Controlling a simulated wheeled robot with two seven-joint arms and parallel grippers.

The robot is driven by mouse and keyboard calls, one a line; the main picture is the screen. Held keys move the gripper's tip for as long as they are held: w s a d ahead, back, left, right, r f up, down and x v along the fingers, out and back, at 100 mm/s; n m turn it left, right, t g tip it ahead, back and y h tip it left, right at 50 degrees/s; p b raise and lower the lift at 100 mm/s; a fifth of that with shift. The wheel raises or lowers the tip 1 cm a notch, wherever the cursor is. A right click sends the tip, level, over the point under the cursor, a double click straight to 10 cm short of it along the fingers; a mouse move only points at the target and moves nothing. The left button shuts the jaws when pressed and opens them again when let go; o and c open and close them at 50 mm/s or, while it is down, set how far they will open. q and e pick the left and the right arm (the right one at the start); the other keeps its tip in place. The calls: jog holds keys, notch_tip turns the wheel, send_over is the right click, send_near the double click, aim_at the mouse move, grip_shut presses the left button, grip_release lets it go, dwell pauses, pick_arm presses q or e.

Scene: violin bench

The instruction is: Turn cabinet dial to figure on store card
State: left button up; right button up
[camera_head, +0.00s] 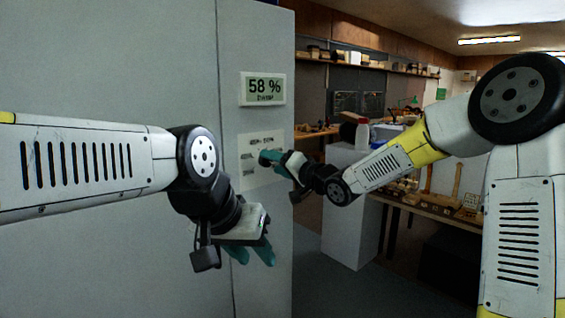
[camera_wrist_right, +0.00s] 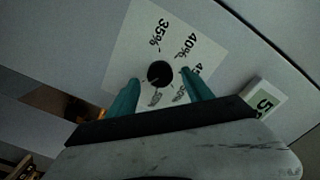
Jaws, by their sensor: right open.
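The cabinet dial is a round black knob (camera_wrist_right: 160,73) on a white scale plate (camera_wrist_right: 128,40) in the right wrist view. Printed figures such as 35% and 40% ring it; others are partly hidden, and I cannot read its pointer. My right gripper (camera_wrist_right: 161,78) is open, its teal fingers on either side of the knob, with no clear contact. In the head view my right gripper (camera_head: 272,160) is at the scale plate (camera_head: 250,180) and hides the knob. My left gripper (camera_head: 252,258) is low before the cabinet, its fingers apart and empty. I cannot make out a store card.
The grey cabinet (camera_head: 110,70) fills the left. A display (camera_head: 263,89) above the scale plate reads 58 %. A pale pedestal (camera_head: 350,225) with bottles stands to the right, before a workbench (camera_head: 440,205) with tools. The floor beside the cabinet is clear.

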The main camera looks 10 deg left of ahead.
jog(key=shift+x, duration=1.2)
grip_shut()
